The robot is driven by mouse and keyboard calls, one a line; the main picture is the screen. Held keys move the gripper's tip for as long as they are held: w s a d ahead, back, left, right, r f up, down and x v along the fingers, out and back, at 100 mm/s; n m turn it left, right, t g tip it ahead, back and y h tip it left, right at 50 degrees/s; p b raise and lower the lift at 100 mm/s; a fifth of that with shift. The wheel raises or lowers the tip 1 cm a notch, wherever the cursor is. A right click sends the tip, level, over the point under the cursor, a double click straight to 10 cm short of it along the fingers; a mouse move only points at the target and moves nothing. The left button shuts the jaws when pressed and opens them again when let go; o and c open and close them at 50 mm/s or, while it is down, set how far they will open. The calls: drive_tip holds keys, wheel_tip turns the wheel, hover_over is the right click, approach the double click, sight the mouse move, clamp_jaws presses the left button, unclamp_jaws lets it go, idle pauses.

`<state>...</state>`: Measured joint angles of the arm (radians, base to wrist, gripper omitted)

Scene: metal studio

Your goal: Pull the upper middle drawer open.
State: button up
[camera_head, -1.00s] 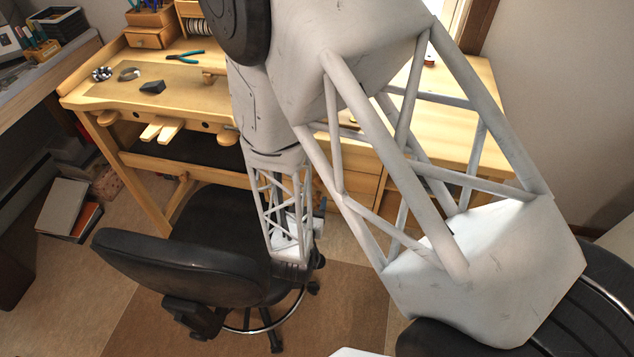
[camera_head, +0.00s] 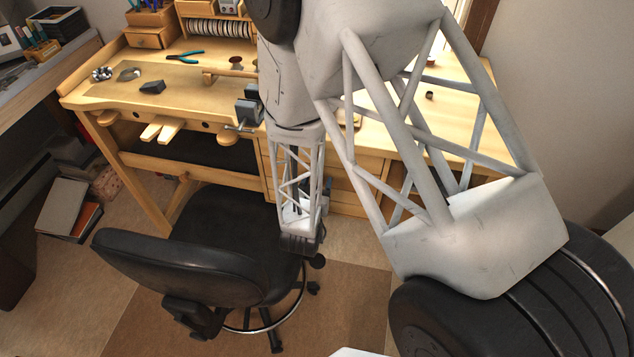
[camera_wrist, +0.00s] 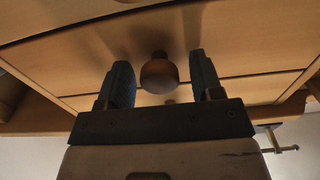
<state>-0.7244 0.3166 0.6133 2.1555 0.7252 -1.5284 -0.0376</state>
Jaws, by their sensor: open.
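In the wrist view, a round brown wooden knob (camera_wrist: 159,77) stands out from a wooden drawer front (camera_wrist: 95,62). My gripper (camera_wrist: 161,62) is open, with one dark finger on each side of the knob and a visible gap on both sides. The fingers do not appear to touch the knob. The drawer front looks flush with its neighbours. Which drawer of the unit this is cannot be told for certain.
A black office chair (camera_head: 190,262) stands just left of my lower arm. The wooden bench (camera_head: 190,95) holds pliers (camera_head: 186,56) and small items. A vise (camera_head: 247,108) sits at its front edge and a clamp handle shows in the wrist view (camera_wrist: 278,140). Brown floor mat lies below.

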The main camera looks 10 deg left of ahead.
clamp_jaws()
drive_tip(key=s, duration=0.8)
drive_tip(key=shift+s, duration=0.25)
unclamp_jaws()
idle(0.3)
drive_tip(key=shift+r, duration=0.25)
